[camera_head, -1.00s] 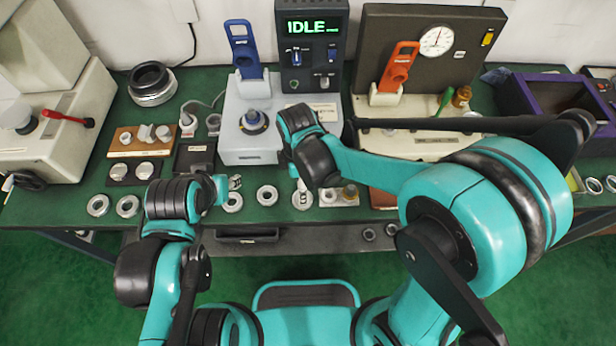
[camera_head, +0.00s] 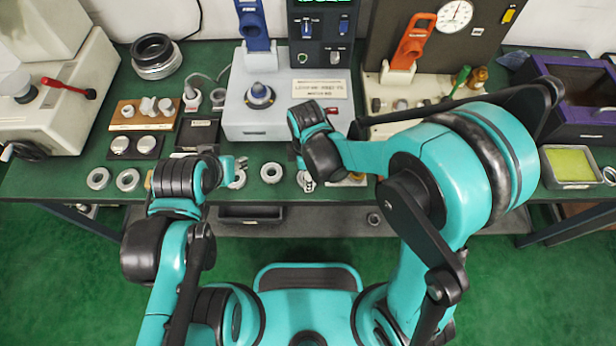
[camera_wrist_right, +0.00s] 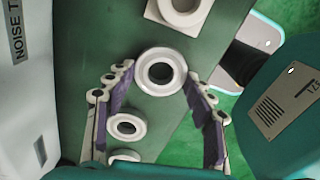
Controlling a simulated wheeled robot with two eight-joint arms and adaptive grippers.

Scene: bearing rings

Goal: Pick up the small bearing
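Several pale bearing rings lie in a row along the green table's front edge; I cannot tell by size which is the small bearing. One ring (camera_wrist_right: 161,71) lies flat between the spread fingers of my right gripper (camera_wrist_right: 158,76), which is open in the right wrist view. In the head view that gripper (camera_head: 304,176) is mostly hidden by its own wrist, over a ring. The neighbouring ring (camera_head: 271,172) shows fully, and also in the wrist view (camera_wrist_right: 127,127). My left gripper (camera_head: 238,166) is beside another ring (camera_head: 237,179); its fingers are too small to read.
A ring on a square block (camera_wrist_right: 180,12) lies beyond the right fingertips. A grey tester box (camera_head: 290,112) stands behind the row. Two more rings (camera_head: 98,178) (camera_head: 127,179) lie to the left. A yellow-lined tray (camera_head: 570,166) is at the right.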

